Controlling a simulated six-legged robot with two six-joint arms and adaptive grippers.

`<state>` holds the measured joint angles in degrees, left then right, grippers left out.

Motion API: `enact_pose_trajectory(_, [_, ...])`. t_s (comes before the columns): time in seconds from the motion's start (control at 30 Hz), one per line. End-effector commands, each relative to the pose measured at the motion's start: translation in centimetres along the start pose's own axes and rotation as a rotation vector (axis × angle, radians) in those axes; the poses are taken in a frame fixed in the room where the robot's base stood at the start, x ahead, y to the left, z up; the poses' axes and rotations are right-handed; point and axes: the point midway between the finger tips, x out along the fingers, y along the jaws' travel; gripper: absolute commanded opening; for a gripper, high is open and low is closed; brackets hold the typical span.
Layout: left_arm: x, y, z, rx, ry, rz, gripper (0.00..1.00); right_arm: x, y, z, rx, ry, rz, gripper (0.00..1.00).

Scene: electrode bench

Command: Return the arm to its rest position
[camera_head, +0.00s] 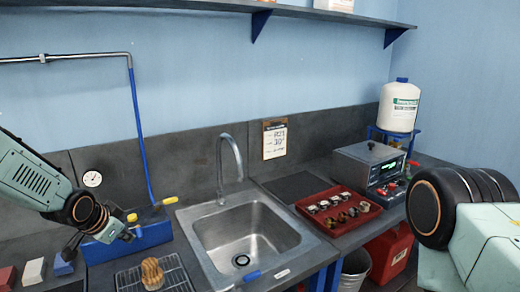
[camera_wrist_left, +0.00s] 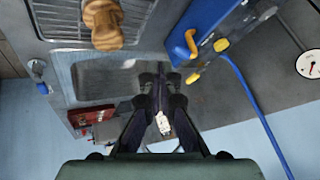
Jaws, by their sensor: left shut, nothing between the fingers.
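My left arm comes in from the left in the head view. Its gripper (camera_head: 122,233) hangs above the back left of the bench, in front of the blue valve block (camera_head: 152,233) in the picture. In the left wrist view the gripper (camera_wrist_left: 160,80) has its dark fingers together, with nothing between them. The valve block (camera_wrist_left: 202,28) shows there at the upper right, apart from the fingertips. Part of my right arm shows at the right edge of the head view; its gripper is out of the frame.
A wire rack (camera_head: 178,277) holds a wooden-handled object (camera_head: 152,274). A steel sink (camera_head: 203,228) with a tall tap (camera_head: 219,165) is at the middle. A red tray (camera_head: 331,229) of small round items and a grey instrument (camera_head: 352,165) stand right. A shelf (camera_head: 230,7) hangs above.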

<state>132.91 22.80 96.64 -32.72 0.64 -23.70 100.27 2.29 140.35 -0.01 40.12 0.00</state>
Motion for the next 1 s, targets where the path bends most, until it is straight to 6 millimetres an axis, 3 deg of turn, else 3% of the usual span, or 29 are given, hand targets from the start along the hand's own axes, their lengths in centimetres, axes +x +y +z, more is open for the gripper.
enact_pose_trajectory(0.03, [0.7, 2.3, 1.0, -0.024, -0.013, 0.048, 0.0, 0.0, 0.0, 0.0, 0.0, 0.0, 0.0, 0.52])
enact_pose_trajectory(0.23, [2.8, 11.6, 6.2, -0.152, -0.081, 0.175, 0.0, 0.0, 0.0, 0.0, 0.0, 0.0, 0.0, 0.52])
enact_pose_trajectory(0.47, [2.7, 22.5, 14.4, -0.341, -0.221, 0.27, 0.0, 0.0, 0.0, 0.0, 0.0, -0.001, 0.0, 0.52])
enact_pose_trajectory(0.6, [0.7, 28.4, 20.5, -0.457, -0.341, 0.28, 0.0, 0.0, 0.0, 0.0, 0.0, 0.0, 0.0, 0.52])
enact_pose_trajectory(0.7, [-1.4, 31.6, 24.6, -0.524, -0.432, 0.262, 0.0, 0.0, 0.0, 0.0, 0.0, 0.0, 0.0, 0.52])
enact_pose_trajectory(0.83, [-4.5, 34.5, 29.4, -0.583, -0.542, 0.216, 0.0, 0.0, 0.0, 0.0, 0.0, -0.001, 0.0, 0.52])
enact_pose_trajectory(1.0, [-8.9, 36.8, 34.6, -0.62, -0.669, 0.137, 0.0, 0.2, 0.0, 0.0, 0.0, -0.001, 0.0, 0.52])
